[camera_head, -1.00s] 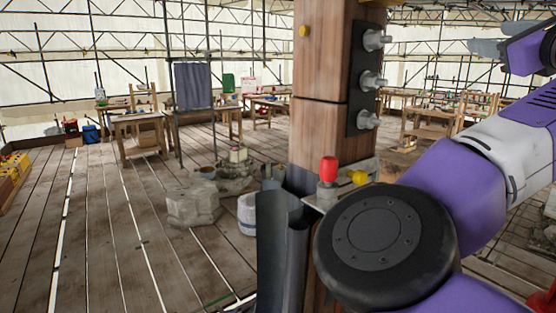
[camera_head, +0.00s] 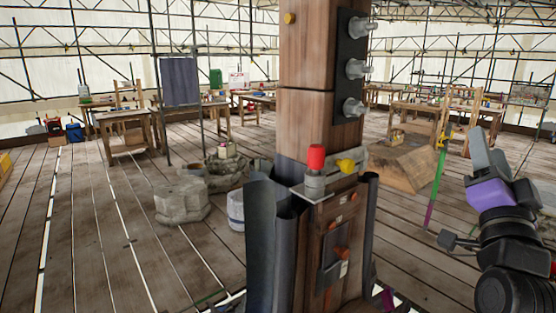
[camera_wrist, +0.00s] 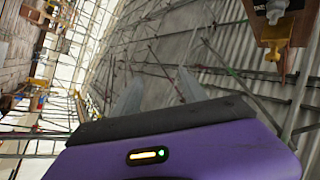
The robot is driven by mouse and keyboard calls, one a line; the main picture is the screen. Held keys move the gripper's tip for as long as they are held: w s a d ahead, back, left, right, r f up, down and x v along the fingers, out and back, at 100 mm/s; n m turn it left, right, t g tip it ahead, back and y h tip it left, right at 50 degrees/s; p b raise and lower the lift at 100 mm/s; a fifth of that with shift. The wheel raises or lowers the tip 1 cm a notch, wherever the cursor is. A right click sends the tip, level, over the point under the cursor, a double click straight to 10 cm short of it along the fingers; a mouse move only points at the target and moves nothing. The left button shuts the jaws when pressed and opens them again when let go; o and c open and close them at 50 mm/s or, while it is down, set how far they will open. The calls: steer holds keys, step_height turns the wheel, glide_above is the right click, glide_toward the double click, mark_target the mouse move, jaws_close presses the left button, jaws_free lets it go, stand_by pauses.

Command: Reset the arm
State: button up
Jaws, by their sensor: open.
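My gripper (camera_head: 484,150) is at the right of the head view, pointing up, with my purple and black wrist below it. It is to the right of the wooden post and apart from it. In the wrist view its two pale fingers (camera_wrist: 158,90) stand apart with nothing between them, so it is open and empty. The wooden post (camera_head: 307,50) stands in the middle of the head view. It carries a black plate with metal bolts (camera_head: 355,68), a red knob (camera_head: 316,157) and a yellow knob (camera_head: 347,166).
Dark sheeting (camera_head: 262,240) hangs at the post's foot. A stone block (camera_head: 182,201) and a pale bucket (camera_head: 236,210) stand left of it. Workbenches (camera_head: 125,125) line the back. A wooden ramp-like piece (camera_head: 405,165) lies behind my gripper. Floor at left is largely clear.

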steer(key=s+a+f+n+y, duration=0.35)
steer(key=s+f+n, duration=0.2)
steer(key=f, duration=0.25)
steer(key=s+a+f+n+y+b, duration=0.1)
steer(key=s+a+f+n+y, duration=0.1)
steer(key=s+a+f+n, duration=0.35)
steer(key=s+a+f+n+y, duration=0.3)
steer(key=s+f, duration=0.3)
steer(key=f, duration=0.3)
steer(key=s+a+f+g+b, duration=0.1)
steer(key=s+a+f+g, duration=0.2)
steer(key=s+f, duration=0.5)
steer(key=s+a+f+g+y, duration=0.1)
steer(key=s+a+f+g, duration=0.2)
steer(key=s+f, duration=0.6)
steer(key=s+g, duration=0.1)
steer(key=s, duration=0.6)
steer(key=shift+s+f+m+b, duration=0.25)
steer(key=shift+m+b, duration=0.05)
steer(key=shift+b, duration=0.05)
